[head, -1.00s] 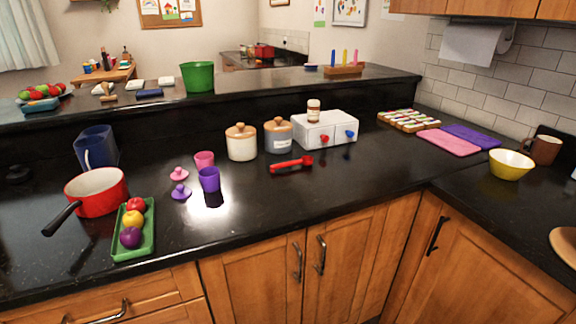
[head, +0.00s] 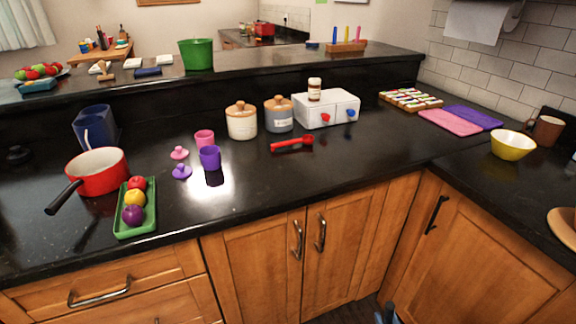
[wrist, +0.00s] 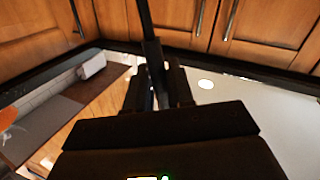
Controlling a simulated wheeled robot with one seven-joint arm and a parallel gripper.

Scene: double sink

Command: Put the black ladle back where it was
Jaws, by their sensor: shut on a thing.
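In the wrist view my gripper (wrist: 160,92) is shut on a long, thin black handle, which I take to be the black ladle (wrist: 148,30). The handle runs from between the fingers up past the top edge of the picture. The ladle's bowl is out of view. In the head view neither the ladle nor my gripper can be made out clearly; only a small grey-blue shape shows at the bottom edge.
The counter's front middle is clear.

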